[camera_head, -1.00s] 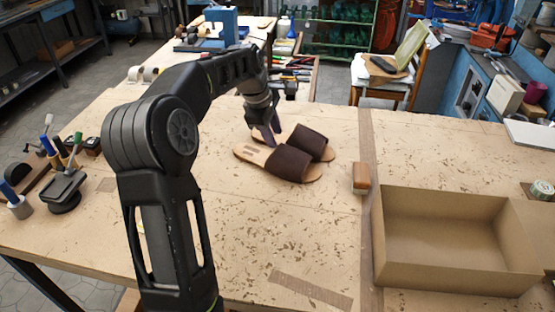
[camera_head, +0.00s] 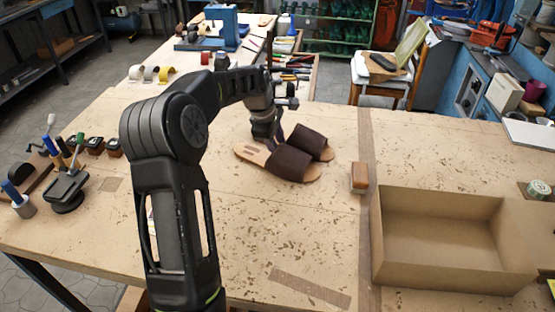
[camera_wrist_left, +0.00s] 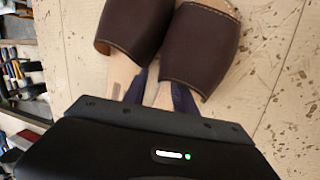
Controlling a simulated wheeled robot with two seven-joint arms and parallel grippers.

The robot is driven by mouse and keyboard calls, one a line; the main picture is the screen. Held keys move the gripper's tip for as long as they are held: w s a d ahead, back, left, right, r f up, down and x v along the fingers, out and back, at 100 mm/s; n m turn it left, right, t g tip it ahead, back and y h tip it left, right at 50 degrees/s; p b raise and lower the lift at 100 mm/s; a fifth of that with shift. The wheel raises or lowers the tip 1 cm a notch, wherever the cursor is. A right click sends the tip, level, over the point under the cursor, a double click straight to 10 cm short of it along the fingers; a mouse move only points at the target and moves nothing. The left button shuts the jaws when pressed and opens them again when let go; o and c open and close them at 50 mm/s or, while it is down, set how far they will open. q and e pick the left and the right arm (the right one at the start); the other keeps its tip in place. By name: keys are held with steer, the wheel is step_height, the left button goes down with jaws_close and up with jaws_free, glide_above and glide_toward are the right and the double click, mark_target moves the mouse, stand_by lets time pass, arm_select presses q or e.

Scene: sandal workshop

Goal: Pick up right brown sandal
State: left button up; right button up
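A pair of dark brown sandals with tan soles lies on the workbench, toes toward the right. The right brown sandal (camera_head: 287,163) is the nearer one. The other sandal (camera_head: 312,141) lies just behind it. In the left wrist view the right sandal (camera_wrist_left: 203,47) is on the right and the other sandal (camera_wrist_left: 132,28) on the left. My left gripper (camera_head: 272,140) is down at the heel end. In the left wrist view its fingers (camera_wrist_left: 160,92) are apart, one on each side of the right sandal's sole, one of them between the sandals. Finger contact is unclear. My right gripper is not shown.
An empty cardboard box (camera_head: 440,240) stands on the bench (camera_head: 250,230) at right. A wooden-backed brush or block (camera_head: 360,177) lies between sandals and box. Tools and small jars (camera_head: 96,145) stand at left. The bench front is clear.

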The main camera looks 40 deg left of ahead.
arm_select(q)
jaws_close()
stand_by(0.4)
stand_by(1.1)
